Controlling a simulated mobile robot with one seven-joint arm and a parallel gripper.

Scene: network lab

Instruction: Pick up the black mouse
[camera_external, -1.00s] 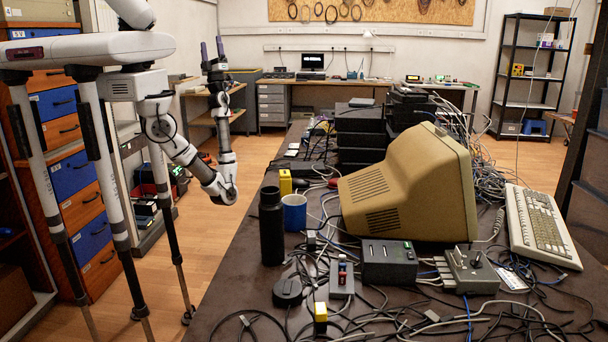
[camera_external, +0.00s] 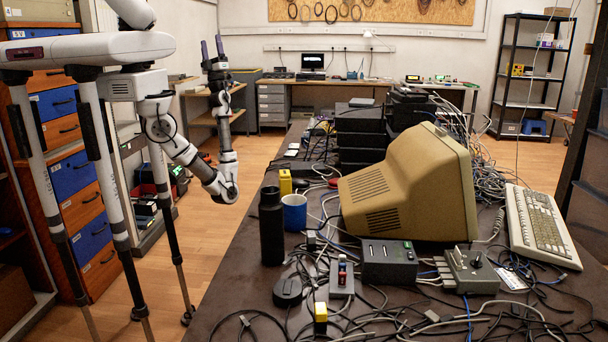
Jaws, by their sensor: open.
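My gripper (camera_external: 212,48) points upward, left of the table and well away from this object. Its two fingers stand apart, and nothing shows between them.
A black bottle (camera_external: 272,228) and a blue mug (camera_external: 294,212) stand just behind the dark object. A beige monitor (camera_external: 410,190), a switch box (camera_external: 388,262) and a keyboard (camera_external: 540,225) are to the right. Loose cables cover the front. The table's left edge strip is mostly bare.

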